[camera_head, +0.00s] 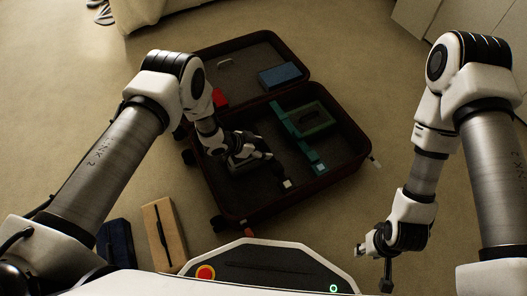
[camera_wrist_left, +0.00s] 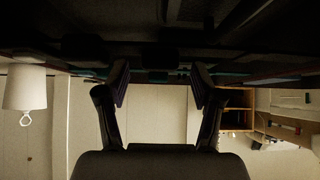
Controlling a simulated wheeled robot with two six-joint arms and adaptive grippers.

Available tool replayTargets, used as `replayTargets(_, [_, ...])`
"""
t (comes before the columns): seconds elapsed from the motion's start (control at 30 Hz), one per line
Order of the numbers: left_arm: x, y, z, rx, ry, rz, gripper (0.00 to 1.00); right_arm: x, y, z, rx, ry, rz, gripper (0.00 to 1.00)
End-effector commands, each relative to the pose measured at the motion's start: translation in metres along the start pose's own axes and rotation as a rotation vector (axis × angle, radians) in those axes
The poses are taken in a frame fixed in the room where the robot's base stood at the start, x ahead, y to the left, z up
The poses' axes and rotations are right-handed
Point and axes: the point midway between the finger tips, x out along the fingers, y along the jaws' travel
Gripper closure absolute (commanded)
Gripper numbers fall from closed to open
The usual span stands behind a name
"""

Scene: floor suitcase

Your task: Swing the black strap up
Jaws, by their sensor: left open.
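An open suitcase (camera_head: 345,167) lies on the floor with its lid folded back. My left gripper (camera_head: 262,160) is low inside the left part of its base. The black strap cannot be clearly told from the dark lining and the dark fingers; a small pale buckle-like piece (camera_head: 287,183) shows just below the gripper. In the left wrist view, the two fingers of my left gripper (camera_wrist_left: 160,85) stand apart with nothing clearly between them, close to a dark surface. My right gripper (camera_head: 372,268) is outside the suitcase at the lower right, fingers apart and empty.
A teal strip (camera_head: 298,142) and a green box-like item (camera_head: 312,119) lie in the base. A blue item (camera_head: 280,76) and a red item (camera_head: 220,97) are by the lid. A tan board (camera_head: 164,232) and a dark blue item (camera_head: 115,243) are on the floor at left. Floor at right is clear.

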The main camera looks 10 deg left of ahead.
Motion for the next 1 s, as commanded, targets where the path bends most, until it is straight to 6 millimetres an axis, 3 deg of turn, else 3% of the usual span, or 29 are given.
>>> replayTargets(0.1, [0.013, 0.0, 0.001, 0.0, 0.0, 0.0, 0.33, 0.008, 0.0, 0.0, 0.0, 0.0, 0.0, 0.6])
replayTargets(0.33, [0.013, 0.0, 0.0, -0.001, 0.0, 0.0, 0.33, 0.007, 0.0, 0.0, 0.0, 0.0, 0.0, 0.6])
replayTargets(0.37, [0.013, 0.0, 0.0, -0.001, 0.0, 0.0, 0.4, 0.007, 0.0, 0.0, 0.0, 0.0, 0.0, 0.6])
replayTargets(0.53, [0.013, 0.0, 0.0, -0.001, 0.0, 0.0, 1.0, 0.007, 0.0, 0.0, 0.0, 0.0, 0.0, 0.6])
replayTargets(1.0, [0.003, -0.004, -0.011, -0.052, 0.001, 0.052, 1.0, 0.009, 0.0, 0.0, 0.0, 0.0, 0.0, 0.6])
